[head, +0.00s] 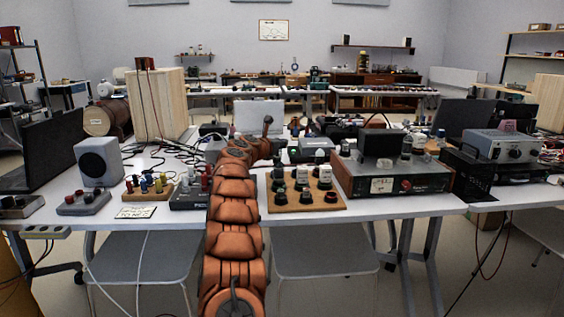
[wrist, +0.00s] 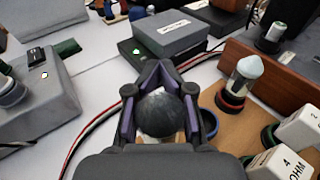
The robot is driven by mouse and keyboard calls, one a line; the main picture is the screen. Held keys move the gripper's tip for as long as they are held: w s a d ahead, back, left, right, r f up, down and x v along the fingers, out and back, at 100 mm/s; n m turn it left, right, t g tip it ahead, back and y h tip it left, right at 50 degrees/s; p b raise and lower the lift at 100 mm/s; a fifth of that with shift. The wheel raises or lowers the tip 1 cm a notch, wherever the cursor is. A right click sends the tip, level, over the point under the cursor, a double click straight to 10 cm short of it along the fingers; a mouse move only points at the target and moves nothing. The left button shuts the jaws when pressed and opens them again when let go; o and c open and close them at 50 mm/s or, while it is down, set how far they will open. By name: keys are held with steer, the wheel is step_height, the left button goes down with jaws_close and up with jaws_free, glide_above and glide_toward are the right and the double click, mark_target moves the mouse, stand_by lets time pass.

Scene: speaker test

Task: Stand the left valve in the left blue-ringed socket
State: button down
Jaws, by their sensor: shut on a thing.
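My gripper (wrist: 160,78) is shut on a valve (wrist: 162,115) with a dark, rounded glass top, seen from above between the fingers. Its lower part is hidden, so I cannot tell whether it touches anything. A socket with a blue ring (wrist: 209,122) shows just right of the gripper, partly covered by a finger. Another valve (wrist: 245,75) with a pale pointed top stands upright in a red-ringed socket (wrist: 230,101) on the wooden board (wrist: 222,135). In the head view my gripper (head: 279,148) is small and dark, behind the board (head: 262,192).
White lettered blocks (wrist: 300,128) stand on the board at the right. A grey box (wrist: 170,32) lies beyond the gripper. A wood-sided instrument (wrist: 275,80) borders the board. Red, white and black cables (wrist: 92,128) run along the left. A grey unit (wrist: 40,95) stands farther left.

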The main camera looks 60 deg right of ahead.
steer(key=shift+f+b, duration=0.9)
steer(key=shift+f, duration=1.05)
steer(key=shift+f, duration=0.35)
steer(key=c, duration=1)
jaws_free()
steer(key=shift+r, duration=0.1)
steer(key=shift+r, duration=0.35)
steer(key=shift+a+b, duration=0.65)
steer(key=shift+a, duration=1.05)
steer(key=shift+s+a+r+b, duration=0.1)
steer(key=shift+a+r+b, duration=0.2)
steer(key=shift+a, duration=1.1)
steer(key=shift+s+a+r+b, duration=0.1)
steer(key=shift+a+r+b, duration=0.2)
steer(key=shift+a, duration=1.15)
steer(key=shift+a+r+b, duration=0.2)
steer(key=shift+a+b, duration=0.2)
steer(key=shift+a, duration=1)
